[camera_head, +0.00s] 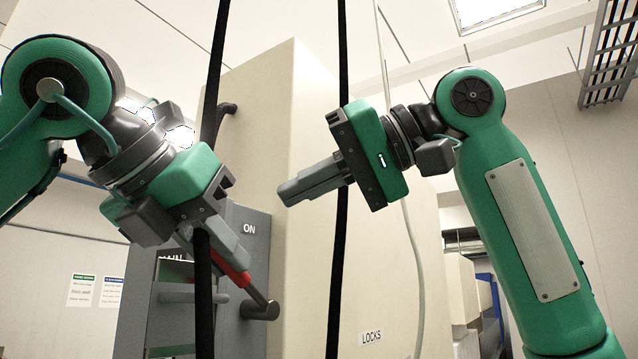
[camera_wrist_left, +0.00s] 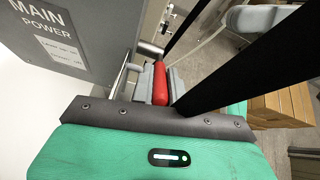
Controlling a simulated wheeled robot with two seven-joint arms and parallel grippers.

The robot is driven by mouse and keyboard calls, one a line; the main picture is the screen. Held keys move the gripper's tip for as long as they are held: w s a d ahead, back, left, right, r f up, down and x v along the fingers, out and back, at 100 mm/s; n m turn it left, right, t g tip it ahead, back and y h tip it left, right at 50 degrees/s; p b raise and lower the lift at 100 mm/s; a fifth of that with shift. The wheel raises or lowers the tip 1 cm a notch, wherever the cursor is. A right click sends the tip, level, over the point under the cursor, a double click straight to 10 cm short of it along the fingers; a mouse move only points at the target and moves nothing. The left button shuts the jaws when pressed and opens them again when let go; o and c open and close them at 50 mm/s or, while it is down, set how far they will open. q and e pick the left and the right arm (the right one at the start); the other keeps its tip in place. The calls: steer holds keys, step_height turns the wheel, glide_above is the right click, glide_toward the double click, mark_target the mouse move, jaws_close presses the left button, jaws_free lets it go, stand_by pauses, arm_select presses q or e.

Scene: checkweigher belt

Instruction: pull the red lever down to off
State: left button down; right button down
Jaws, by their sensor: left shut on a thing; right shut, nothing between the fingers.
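The red lever (camera_head: 238,281) is on the side of a grey switch box (camera_head: 238,335), with its dark pivot (camera_head: 262,309) at the lower right. Its handle slants up and left from the pivot, near the ON label (camera_head: 249,229). My left gripper (camera_head: 234,262) is shut on the red handle. In the left wrist view the red handle (camera_wrist_left: 160,84) lies between the grey fingers, beside the box marked MAIN POWER (camera_wrist_left: 50,40). My right gripper (camera_head: 284,193) is shut and empty, in the air to the right of the box. The fingers partly hide the handle.
Two black vertical bands (camera_head: 342,240) cross the head view, one in front of my left gripper. Brown boxes (camera_wrist_left: 285,105) show in the left wrist view.

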arm_select(q)
steer(key=shift+f, duration=0.1)
arm_select(e)
steer(key=a+f, duration=0.5)
steer(key=shift+s+a, duration=0.15)
steer(key=shift+a, duration=0.1)
steer(key=shift+f, duration=0.1)
